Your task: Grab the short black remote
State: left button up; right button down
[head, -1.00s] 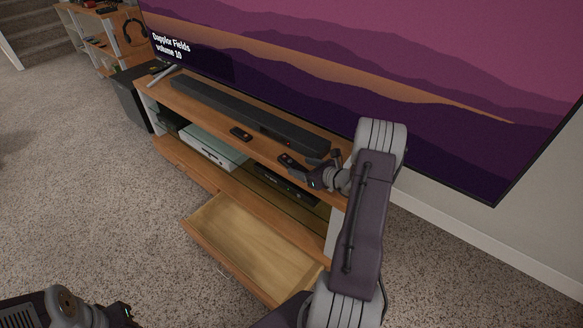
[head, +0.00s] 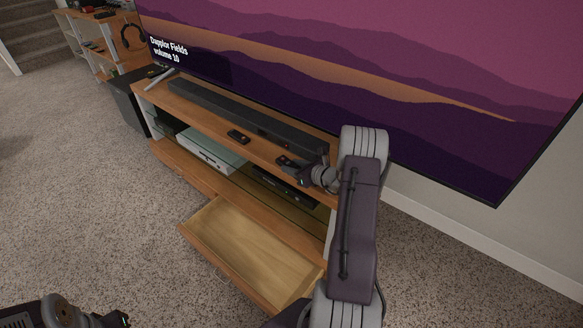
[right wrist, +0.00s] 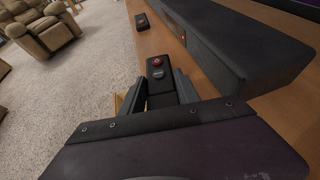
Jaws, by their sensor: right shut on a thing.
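A black remote (right wrist: 157,75) with a red button and a grey button lies between the fingers of my right gripper (right wrist: 159,91). The gripper is shut on it. In the head view this remote (head: 284,160) shows at the tip of my right gripper (head: 297,166), over the right part of the TV stand's top. I cannot tell whether it still touches the wood. A second black remote (head: 238,136) lies farther left on the stand, and it also shows in the right wrist view (right wrist: 142,22). My left gripper (head: 118,319) is at the bottom left edge, and its jaws are unclear.
A long black soundbar (head: 235,112) runs along the wooden stand (head: 203,121) behind the remotes, under a large TV (head: 380,90). Below, a white console (head: 210,150) sits on a shelf and an empty drawer (head: 250,245) stands pulled out. Carpet lies in front.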

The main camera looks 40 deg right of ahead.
notch_tip(320, 180, up, 4)
jog(key=shift+r+p, duration=0.25)
jog(key=shift+p, duration=0.85)
jog(key=s+a+r+p, duration=0.2)
jog(key=s+a+r, duration=0.4)
jog(key=s+a, duration=0.2)
jog(key=shift+a+r+p, duration=0.3)
jog(key=shift+p, duration=0.1)
jog(key=shift+f, duration=0.1)
